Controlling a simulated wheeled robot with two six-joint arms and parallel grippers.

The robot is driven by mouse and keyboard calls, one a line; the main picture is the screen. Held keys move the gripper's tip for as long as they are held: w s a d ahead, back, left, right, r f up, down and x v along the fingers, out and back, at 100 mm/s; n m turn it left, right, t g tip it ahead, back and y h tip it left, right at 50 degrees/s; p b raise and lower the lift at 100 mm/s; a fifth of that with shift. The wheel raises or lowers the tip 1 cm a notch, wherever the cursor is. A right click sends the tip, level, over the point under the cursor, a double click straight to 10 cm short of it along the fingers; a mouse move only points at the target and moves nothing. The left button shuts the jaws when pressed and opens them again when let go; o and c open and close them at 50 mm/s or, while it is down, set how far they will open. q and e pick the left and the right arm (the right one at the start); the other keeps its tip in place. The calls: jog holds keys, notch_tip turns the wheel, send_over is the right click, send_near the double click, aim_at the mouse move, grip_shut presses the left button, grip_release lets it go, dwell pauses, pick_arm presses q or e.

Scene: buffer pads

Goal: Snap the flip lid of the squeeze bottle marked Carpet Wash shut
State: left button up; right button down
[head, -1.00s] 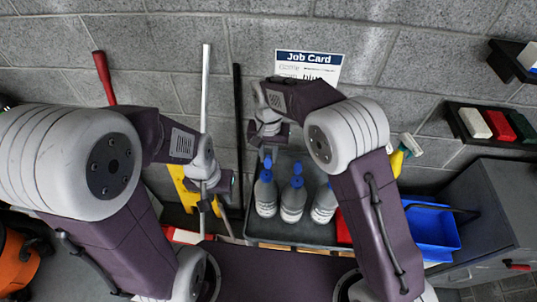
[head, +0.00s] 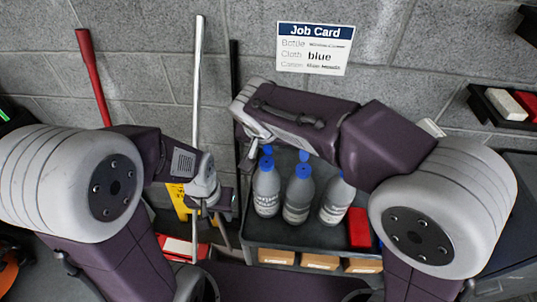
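Blue parts stick up above the left and middle caps; the right cap is partly hidden by my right arm. My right gripper (head: 258,140) is above and behind the left bottle, mostly hidden by its wrist. My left gripper (head: 208,212) hangs left of the tray, apart from the bottles; its fingers are unclear.
The dark tray (head: 300,235) also holds a red block (head: 359,228). Cardboard boxes (head: 320,262) sit below it. A job card (head: 313,48) on the wall reads blue for cloth. Poles and a red handle (head: 93,78) lean on the wall at left. A shelf with blocks (head: 505,105) is at right.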

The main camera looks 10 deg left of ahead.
pick_arm(q)
jog(key=shift+f+b, duration=1.1)
jog(key=shift+f, duration=0.6)
pick_arm(e)
jog(key=shift+s+t, duration=0.25)
jog(key=shift+t, duration=0.25)
jog(key=c, duration=1.4)
grip_release()
jog(key=v, duration=0.9)
